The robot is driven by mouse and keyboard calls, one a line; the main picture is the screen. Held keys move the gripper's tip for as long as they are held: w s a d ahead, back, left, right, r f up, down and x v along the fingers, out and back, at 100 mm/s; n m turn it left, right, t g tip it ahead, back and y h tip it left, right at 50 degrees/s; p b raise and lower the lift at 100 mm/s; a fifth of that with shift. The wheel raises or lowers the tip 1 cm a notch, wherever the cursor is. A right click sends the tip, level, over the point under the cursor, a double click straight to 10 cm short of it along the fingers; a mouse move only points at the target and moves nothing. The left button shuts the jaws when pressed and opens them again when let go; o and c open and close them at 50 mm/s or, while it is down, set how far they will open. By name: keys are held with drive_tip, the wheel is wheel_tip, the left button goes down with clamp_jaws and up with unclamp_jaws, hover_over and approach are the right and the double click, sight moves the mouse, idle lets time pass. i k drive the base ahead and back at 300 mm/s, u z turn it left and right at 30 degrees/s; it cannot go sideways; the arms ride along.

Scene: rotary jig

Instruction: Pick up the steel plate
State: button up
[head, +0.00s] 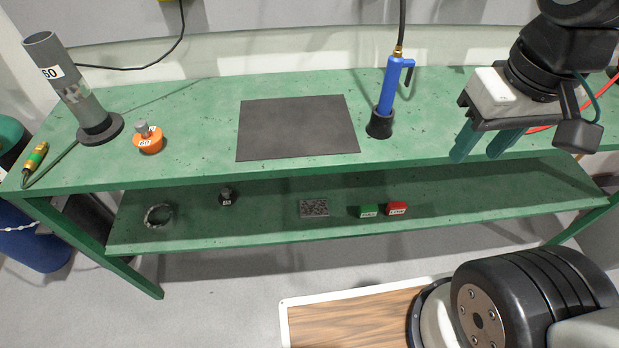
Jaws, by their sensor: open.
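A small flat grey plate with a speckled, metallic surface (313,208) lies on the lower shelf of the green bench, near the middle; it looks like the steel plate. My gripper (476,155) is at the upper right, above the right part of the bench top. Its two teal fingers point down and stand apart, with nothing between them. The gripper is well to the right of the plate and higher than it. The plate is in full view.
The bench top (200,110) overhangs the lower shelf (270,232). On top are a dark mat (298,128), a blue tool (388,90), a grey tube (66,85) and an orange piece (148,145). Green (364,211) and red blocks (396,208), a ring (158,215) and a dark weight (227,197) share the shelf.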

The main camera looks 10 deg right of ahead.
sight(312, 209)
drive_tip(key=u, duration=2.75)
drive_tip(key=k, duration=1.45)
drive_tip(key=z, duration=1.1)
